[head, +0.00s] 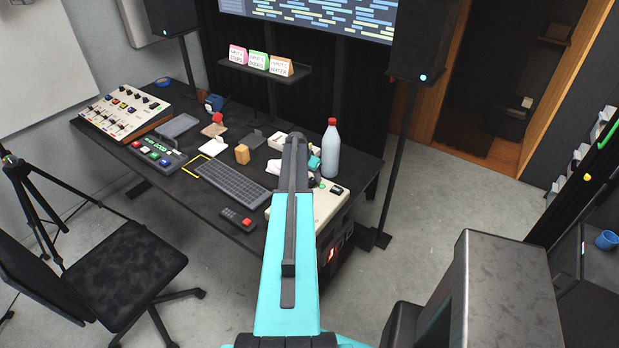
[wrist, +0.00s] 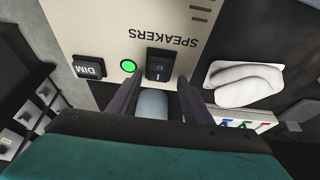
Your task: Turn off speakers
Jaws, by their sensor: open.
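The cream speaker control box (head: 327,207) stands at the desk's right front corner, partly hidden by my arm in the head view. In the wrist view, its panel (wrist: 112,22) reads SPEAKERS upside down. A black rocker switch (wrist: 160,67) sits by that label, with a lit green light (wrist: 128,66) beside it and a black DIM button (wrist: 90,69) farther left. My gripper (wrist: 159,88) is open, its dark fingers apart on either side just below the switch. Contact cannot be told. In the head view, the black speaker (head: 422,40) at right shows a lit blue light.
A white bottle (head: 331,150) with a red cap stands near the box. A keyboard (head: 230,181), a small remote (head: 238,219) and a mixer (head: 122,110) are on the dark desk. A chair (head: 120,262) stands in front.

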